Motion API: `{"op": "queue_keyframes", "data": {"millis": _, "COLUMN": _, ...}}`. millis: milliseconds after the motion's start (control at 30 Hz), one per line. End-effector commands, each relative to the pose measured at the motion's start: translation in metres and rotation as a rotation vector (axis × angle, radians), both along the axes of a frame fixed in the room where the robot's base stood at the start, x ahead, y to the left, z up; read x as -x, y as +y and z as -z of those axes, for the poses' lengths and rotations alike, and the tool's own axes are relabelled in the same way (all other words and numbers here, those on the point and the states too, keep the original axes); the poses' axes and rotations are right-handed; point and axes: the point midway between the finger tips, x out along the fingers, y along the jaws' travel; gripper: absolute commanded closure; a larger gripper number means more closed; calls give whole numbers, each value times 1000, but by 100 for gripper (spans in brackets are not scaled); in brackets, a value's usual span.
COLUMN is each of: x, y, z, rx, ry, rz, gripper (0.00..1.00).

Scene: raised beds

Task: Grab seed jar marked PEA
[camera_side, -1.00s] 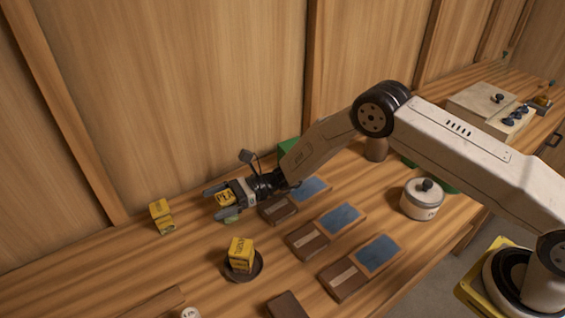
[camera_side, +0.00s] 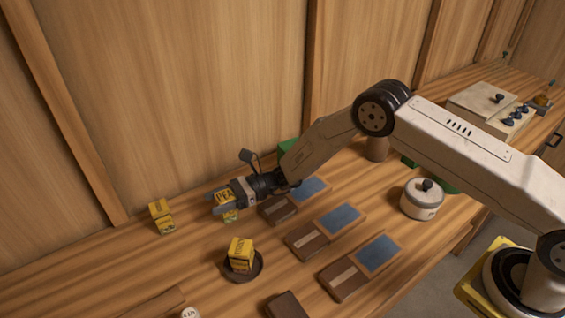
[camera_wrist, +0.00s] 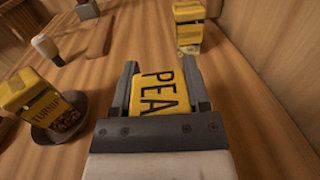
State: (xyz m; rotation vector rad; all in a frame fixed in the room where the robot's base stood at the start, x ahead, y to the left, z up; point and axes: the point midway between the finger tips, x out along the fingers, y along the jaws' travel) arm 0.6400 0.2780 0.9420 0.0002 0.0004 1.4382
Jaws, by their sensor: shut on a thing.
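The jar marked PEA (camera_wrist: 160,92) has a yellow top with black letters and sits between the two fingers of my gripper (camera_wrist: 162,85) in the wrist view. My gripper is shut on it. In the side view my gripper (camera_side: 226,205) is at the left end of my arm, low over the table, with the yellow PEA jar (camera_side: 228,200) between its fingers. I cannot tell whether the jar touches the table.
A yellow jar marked TURNIP (camera_wrist: 30,92) stands in a dark dish (camera_wrist: 72,122). Another yellow jar (camera_side: 161,217) stands near the back wall. Several brown and blue boxes (camera_side: 307,240) lie right of my gripper. A white lidded pot (camera_side: 421,201) stands farther right.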

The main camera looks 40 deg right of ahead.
Motion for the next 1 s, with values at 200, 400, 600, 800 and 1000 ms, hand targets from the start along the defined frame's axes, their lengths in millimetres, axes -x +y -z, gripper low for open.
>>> {"op": "queue_keyframes", "data": {"millis": 200, "x": 0, "y": 0, "z": -13, "rx": -1, "ry": -2, "rz": 0, "gripper": 100}}
{"op": "queue_keyframes", "data": {"millis": 400, "x": 2, "y": -1, "z": -34, "rx": -1, "ry": -1, "rz": 0, "gripper": 100}}
{"op": "queue_keyframes", "data": {"millis": 600, "x": 18, "y": -8, "z": -54, "rx": -1, "ry": -2, "rz": 1, "gripper": 100}}
{"op": "queue_keyframes", "data": {"millis": 800, "x": 37, "y": -17, "z": -79, "rx": -1, "ry": -3, "rz": 1, "gripper": 100}}
{"op": "queue_keyframes", "data": {"millis": 1000, "x": 60, "y": -26, "z": -97, "rx": -1, "ry": 0, "rz": 1, "gripper": 100}}
